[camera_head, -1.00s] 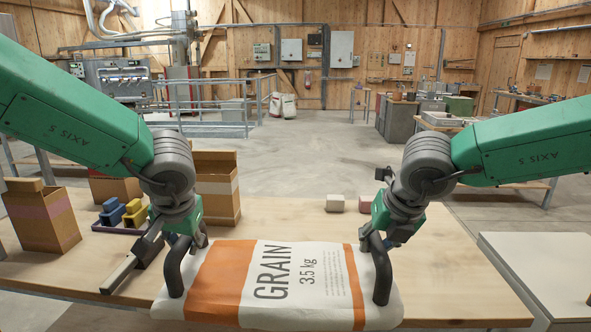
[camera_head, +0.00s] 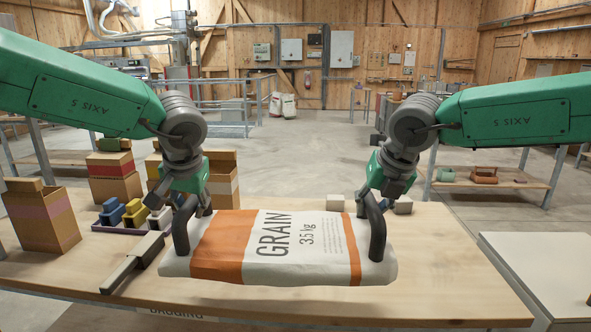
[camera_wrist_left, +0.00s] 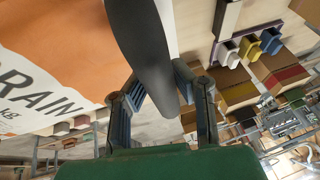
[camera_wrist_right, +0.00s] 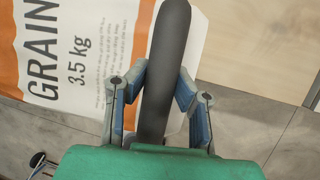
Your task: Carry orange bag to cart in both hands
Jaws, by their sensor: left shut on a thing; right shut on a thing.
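The orange and white bag (camera_head: 300,240), printed GRAIN 3.5 kg, is held between my grippers over the front part of the wooden table (camera_head: 440,290). A dark curved handle stands at each end of it. My left gripper (camera_head: 190,208) is shut on the left handle (camera_wrist_left: 145,45), and my right gripper (camera_head: 378,203) is shut on the right handle (camera_wrist_right: 166,70). The bag lies roughly level. Its underside is hidden, so its gap above the table cannot be told. I cannot tell for certain which thing is the cart.
A pale-topped surface (camera_head: 540,262) stands at the lower right, apart from the table. Cardboard boxes (camera_head: 40,217) and small coloured blocks (camera_head: 134,212) are on the table's left. A dark bar-shaped thing (camera_head: 133,264) lies left of the bag.

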